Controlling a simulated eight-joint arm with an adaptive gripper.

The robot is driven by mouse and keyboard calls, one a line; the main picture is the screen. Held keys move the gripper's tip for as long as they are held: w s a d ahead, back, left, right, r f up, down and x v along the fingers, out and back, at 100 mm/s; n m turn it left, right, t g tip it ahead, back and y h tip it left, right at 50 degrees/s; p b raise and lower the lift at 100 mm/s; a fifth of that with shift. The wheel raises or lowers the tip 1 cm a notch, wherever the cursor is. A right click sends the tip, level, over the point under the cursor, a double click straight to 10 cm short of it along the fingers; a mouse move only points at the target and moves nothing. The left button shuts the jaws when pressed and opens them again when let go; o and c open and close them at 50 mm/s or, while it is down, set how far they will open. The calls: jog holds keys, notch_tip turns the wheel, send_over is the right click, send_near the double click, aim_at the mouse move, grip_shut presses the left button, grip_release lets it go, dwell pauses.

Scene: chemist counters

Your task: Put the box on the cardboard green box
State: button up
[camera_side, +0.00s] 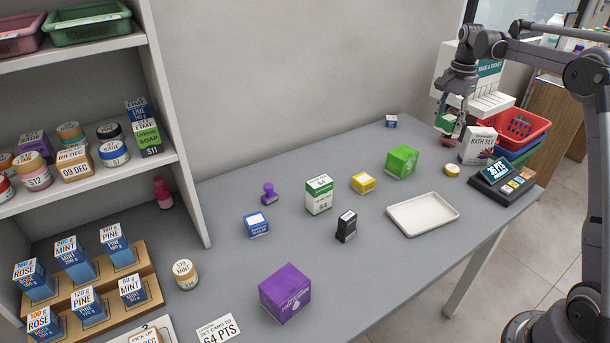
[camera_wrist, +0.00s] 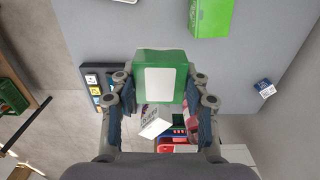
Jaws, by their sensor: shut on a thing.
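A small green box with a white label (camera_side: 445,122) is held in the air by my gripper (camera_side: 453,112), at the right of the side view above the far right end of the counter. In the wrist view the held box (camera_wrist: 160,60) sits between the two fingers of my gripper (camera_wrist: 160,80), which is shut on it. The larger cardboard green box (camera_side: 402,161) stands on the counter, left of and below my gripper in the side view. It also shows at the top of the wrist view (camera_wrist: 210,17), apart from the held box. Its top looks clear.
A white "BATH SET" box (camera_side: 478,145), red basket (camera_side: 520,126) and card terminal (camera_side: 497,177) stand near my gripper. A yellow box (camera_side: 363,182), white-green box (camera_side: 319,194) and white tray (camera_side: 423,214) lie around the green box. A small blue box (camera_side: 391,121) stands behind.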

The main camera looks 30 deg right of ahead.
jog(key=shift+s+d, duration=0.1)
jog(key=shift+d, duration=0.75)
send_over(404, 152)
notch_tip(404, 152, down, 7)
jog(key=shift+r, duration=0.1)
jog(key=shift+f, duration=2.05)
jog(key=shift+f, duration=0.1)
jog(key=o, duration=1.3)
